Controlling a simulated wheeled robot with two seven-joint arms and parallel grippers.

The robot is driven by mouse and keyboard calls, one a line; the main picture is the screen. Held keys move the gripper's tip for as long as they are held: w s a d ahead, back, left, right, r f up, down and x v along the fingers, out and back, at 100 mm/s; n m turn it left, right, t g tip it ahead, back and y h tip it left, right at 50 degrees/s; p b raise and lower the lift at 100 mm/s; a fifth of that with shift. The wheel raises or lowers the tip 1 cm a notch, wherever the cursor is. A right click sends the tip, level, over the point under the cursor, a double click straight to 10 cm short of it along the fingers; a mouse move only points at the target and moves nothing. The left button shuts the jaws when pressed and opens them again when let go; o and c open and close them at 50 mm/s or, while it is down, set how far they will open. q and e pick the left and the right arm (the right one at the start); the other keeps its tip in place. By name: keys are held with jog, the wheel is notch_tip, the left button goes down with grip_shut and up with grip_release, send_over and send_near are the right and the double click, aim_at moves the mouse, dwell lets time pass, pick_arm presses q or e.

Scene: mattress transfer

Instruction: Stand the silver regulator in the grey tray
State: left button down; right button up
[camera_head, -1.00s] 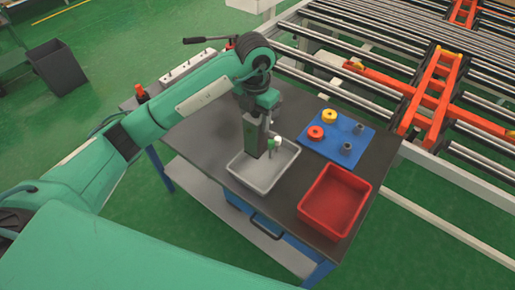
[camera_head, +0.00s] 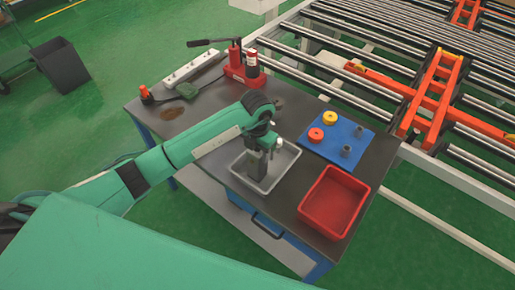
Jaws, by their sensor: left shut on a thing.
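The grey tray (camera_head: 286,163) lies on the dark tabletop, left of the red bin. My left gripper (camera_head: 260,172) points down into the tray and hides part of its floor. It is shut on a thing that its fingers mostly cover. A small pale, silvery piece (camera_head: 278,143) shows at the right side of the gripper, above the tray; it looks like part of the silver regulator. Whether its base touches the tray floor is hidden. My right gripper is not in view.
A red bin (camera_head: 312,213) stands at the front right. A red jack (camera_head: 236,70) stands at the back. A conveyor of rollers lies beyond the table.

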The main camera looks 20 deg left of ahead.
pick_arm(q)
jog(key=shift+f, duration=0.15)
jog(key=c, duration=0.9)
grip_release()
jog(key=shift+o, duration=1.3)
